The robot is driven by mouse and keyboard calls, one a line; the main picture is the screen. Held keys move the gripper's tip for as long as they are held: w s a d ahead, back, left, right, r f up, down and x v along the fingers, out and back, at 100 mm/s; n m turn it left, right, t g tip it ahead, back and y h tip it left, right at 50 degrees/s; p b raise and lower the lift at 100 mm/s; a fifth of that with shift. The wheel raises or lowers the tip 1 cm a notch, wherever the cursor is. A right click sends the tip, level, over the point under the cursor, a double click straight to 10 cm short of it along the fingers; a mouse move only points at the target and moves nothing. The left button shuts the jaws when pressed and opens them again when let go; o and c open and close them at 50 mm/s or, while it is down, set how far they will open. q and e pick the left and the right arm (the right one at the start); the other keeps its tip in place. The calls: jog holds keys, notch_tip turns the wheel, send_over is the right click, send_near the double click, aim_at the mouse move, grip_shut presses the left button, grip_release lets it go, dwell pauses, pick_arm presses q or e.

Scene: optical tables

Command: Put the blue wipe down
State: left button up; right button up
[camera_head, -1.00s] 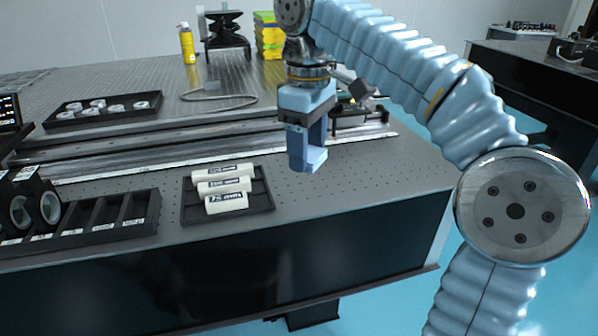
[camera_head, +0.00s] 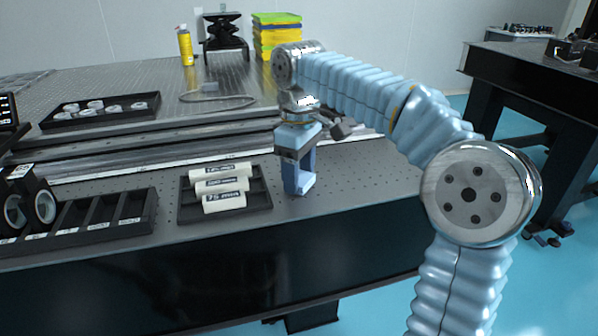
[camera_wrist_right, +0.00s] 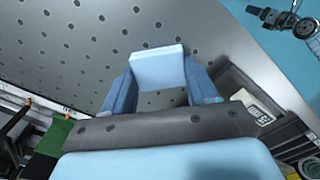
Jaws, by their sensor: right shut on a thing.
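My right gripper (camera_head: 298,182) points down, low over the perforated table (camera_head: 362,180), just right of the black tray with white rolls. In the right wrist view the gripper (camera_wrist_right: 160,88) has a blue finger on each side of a pale blue block-like piece, the blue wipe (camera_wrist_right: 157,66). The fingers are shut on it. In the head view the wipe hardly stands out from the blue fingers. I cannot tell if it touches the table top. My left gripper is not in view.
The black tray (camera_head: 262,203) holds white labelled rolls (camera_head: 224,199). A black slotted rack (camera_head: 118,222) with dark round-opening parts stands at the left. A metal rail runs behind. Bare table lies right of the gripper, up to the front edge.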

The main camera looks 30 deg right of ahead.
jog(key=shift+f, duration=0.15)
jog(key=o, duration=1)
notch_tip(320, 180, up, 12)
jog(key=p, duration=0.2)
jog(key=shift+p, duration=0.35)
